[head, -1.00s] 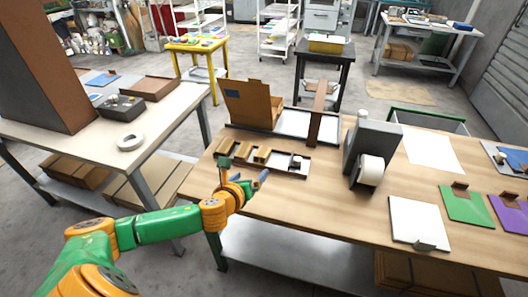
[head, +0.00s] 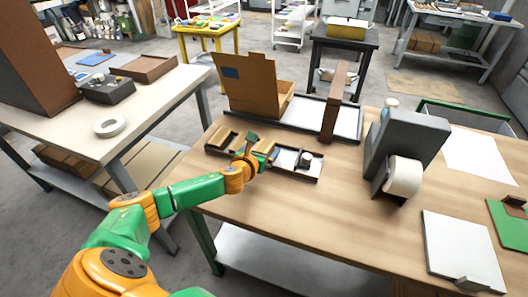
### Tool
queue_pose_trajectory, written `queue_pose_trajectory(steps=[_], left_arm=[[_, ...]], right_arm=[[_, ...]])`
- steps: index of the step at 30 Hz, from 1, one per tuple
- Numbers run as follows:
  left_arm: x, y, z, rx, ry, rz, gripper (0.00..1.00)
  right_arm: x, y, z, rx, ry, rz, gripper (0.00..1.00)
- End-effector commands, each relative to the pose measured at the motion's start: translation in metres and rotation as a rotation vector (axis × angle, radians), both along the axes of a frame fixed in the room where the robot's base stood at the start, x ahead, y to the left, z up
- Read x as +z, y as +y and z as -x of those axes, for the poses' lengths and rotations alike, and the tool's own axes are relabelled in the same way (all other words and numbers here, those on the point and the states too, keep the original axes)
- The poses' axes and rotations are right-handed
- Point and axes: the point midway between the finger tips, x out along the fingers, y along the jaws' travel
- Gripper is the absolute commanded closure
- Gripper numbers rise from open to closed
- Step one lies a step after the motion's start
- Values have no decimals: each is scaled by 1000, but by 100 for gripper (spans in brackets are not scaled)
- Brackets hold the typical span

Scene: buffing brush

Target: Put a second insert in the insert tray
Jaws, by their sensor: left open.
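A long dark tray (head: 313,179) with compartments lies on the wooden table, near its left end. Tan inserts stand in its left part; one insert (head: 222,139) shows clearly at the left end, and others are partly hidden behind my gripper. The right part of the tray has a pale floor and holds a small round grey-white item (head: 305,159). My left gripper (head: 262,147) is open, over the middle of the tray as seen from the head. I cannot tell whether its fingers touch or straddle an insert. My right gripper is not in view.
An open cardboard box (head: 255,95) stands behind the tray, beside a brown upright bar (head: 335,100). A grey dispenser with a white roll (head: 403,178) stands to the right. A white board (head: 460,245) lies front right. The table front between them is clear.

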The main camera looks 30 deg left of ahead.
Motion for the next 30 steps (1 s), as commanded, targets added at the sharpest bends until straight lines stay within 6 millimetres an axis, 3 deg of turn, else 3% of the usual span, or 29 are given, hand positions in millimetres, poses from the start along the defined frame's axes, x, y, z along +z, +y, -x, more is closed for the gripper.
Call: queue_pose_trajectory(steps=[8, 11, 18, 20, 26, 30], left_arm=[[-3, 2, -8, -1, 1, 2, 5], [-3, 2, -8, -1, 1, 2, 27], [-3, 2, -7, -1, 1, 2, 91], [-3, 2, -7, -1, 1, 2, 100], [0, 2, -8, -1, 0, 1, 100], [22, 2, -8, -1, -3, -1, 100]], right_arm=[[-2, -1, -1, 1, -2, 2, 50], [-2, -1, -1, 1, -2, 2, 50], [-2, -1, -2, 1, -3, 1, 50], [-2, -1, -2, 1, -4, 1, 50], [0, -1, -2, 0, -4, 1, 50], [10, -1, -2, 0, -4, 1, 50]])
